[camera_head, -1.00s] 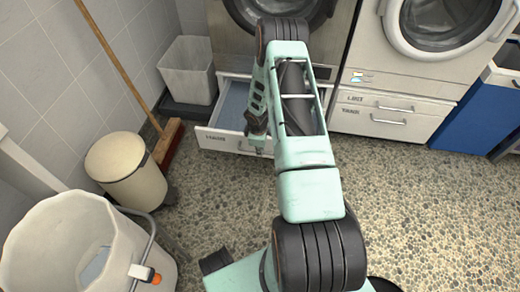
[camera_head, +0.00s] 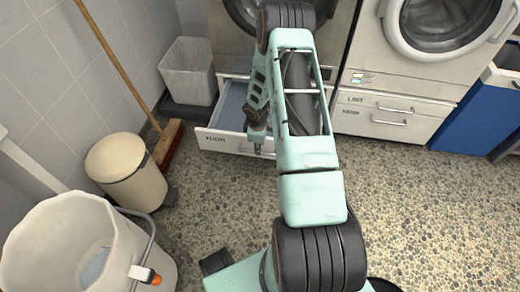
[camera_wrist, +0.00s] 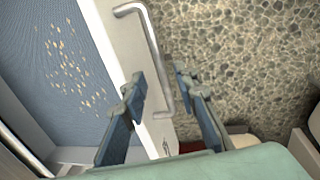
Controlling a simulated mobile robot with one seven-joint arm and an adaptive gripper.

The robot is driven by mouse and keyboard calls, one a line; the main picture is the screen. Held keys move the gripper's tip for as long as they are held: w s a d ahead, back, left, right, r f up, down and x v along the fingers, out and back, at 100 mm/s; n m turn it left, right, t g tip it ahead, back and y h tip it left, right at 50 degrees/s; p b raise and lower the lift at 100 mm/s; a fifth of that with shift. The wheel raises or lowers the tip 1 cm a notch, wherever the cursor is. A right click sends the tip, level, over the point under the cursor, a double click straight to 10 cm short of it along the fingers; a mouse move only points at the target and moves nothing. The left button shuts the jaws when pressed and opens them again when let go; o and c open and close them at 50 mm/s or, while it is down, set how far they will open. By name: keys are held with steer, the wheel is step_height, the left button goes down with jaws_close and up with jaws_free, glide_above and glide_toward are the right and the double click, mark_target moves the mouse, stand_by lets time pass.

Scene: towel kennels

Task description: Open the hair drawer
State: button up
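The hair drawer (camera_head: 215,139), labelled HAIR on its white front, is pulled out under the left machine. Its blue-grey inside shows in the head view, and the wrist view shows small pale specks on its floor. Its metal bar handle (camera_wrist: 152,50) runs along the front in the wrist view. My gripper (camera_wrist: 160,88) is at the drawer front, its two fingers apart. The lower end of the handle lies between the fingers in the picture; I cannot tell whether they touch it. In the head view my gripper (camera_head: 257,148) partly hides the drawer's right part.
A pedal bin (camera_head: 125,170), a white bucket (camera_head: 75,245), a broom (camera_head: 168,145) and a pale bin (camera_head: 188,72) stand at the left. The pebbled floor (camera_head: 420,220) in front is clear.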

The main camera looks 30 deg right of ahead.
step_height(320, 180, up, 8)
steer(key=s, duration=0.1)
steer(key=shift+s+a, duration=0.15)
steer(key=shift+a, duration=0.3)
